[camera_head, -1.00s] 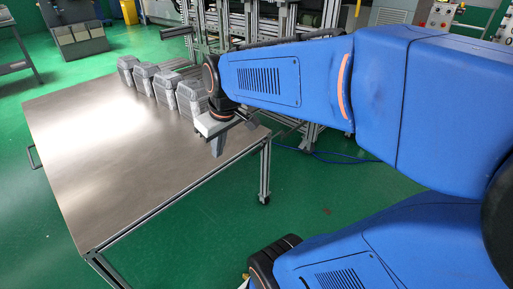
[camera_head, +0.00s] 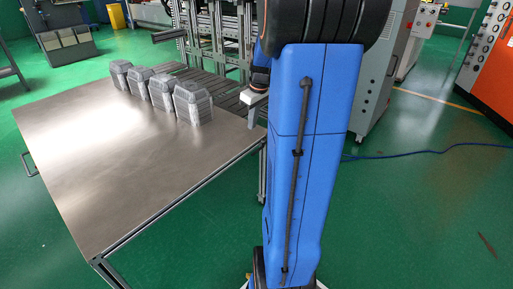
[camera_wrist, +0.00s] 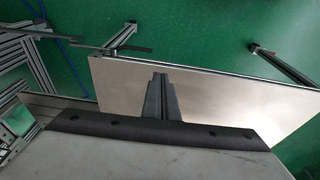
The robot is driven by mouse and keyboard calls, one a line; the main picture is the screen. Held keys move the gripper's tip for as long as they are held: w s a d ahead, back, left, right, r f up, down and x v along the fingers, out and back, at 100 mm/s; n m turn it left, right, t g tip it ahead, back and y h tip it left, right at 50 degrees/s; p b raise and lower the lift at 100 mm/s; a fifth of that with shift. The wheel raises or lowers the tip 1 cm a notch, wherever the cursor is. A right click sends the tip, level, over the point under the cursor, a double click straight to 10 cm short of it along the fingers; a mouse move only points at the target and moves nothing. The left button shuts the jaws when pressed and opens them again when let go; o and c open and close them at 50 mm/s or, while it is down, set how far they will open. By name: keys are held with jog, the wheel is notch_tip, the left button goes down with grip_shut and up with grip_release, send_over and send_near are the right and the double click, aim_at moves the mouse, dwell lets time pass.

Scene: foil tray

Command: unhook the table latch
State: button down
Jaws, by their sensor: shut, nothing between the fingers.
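The steel-topped table (camera_head: 95,165) stands left of my arm in the head view, and its top also shows in the wrist view (camera_wrist: 235,100). In the wrist view a thin dark bar with a silver piece (camera_wrist: 122,38) sits at the table's near left corner; it looks like the latch, but whether it is hooked I cannot tell. My gripper (camera_wrist: 160,98) is shut and empty, pointing over the tabletop, apart from the bar.
Several grey foil-like trays (camera_head: 160,91) stand in a row along the table's back edge. A slatted metal frame (camera_head: 230,95) adjoins the table behind. A blue cable (camera_head: 400,155) lies on the green floor at right. The front of the tabletop is clear.

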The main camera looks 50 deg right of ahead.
send_over(255, 153)
jog(key=s+d, duration=0.1)
jog(key=s, duration=0.2)
jog(key=shift+s+x, duration=0.2)
jog(key=shift+x, duration=0.85)
jog(key=shift+d, duration=0.1)
jog(key=x, duration=1.4)
jog(key=shift+s, duration=0.1)
jog(key=shift+a+f, duration=0.2)
jog(key=shift+a+f, duration=0.2)
jog(key=shift+f, duration=0.35)
jog(key=shift+a+f, duration=0.2)
jog(key=shift+f, duration=0.4)
jog(key=shift+f+h, duration=0.5)
jog(key=shift+h, duration=0.1)
jog(key=shift+s+d+x, duration=0.1)
jog(key=shift+s+x, duration=0.05)
jog(key=shift+x, duration=0.6)
jog(key=shift+s+d+x, duration=0.1)
jog(key=shift+s+x, duration=0.05)
jog(key=shift+x, duration=0.65)
jog(key=shift+s+d+x, duration=0.1)
jog(key=shift+s+x, duration=0.1)
jog(key=shift+x, duration=0.55)
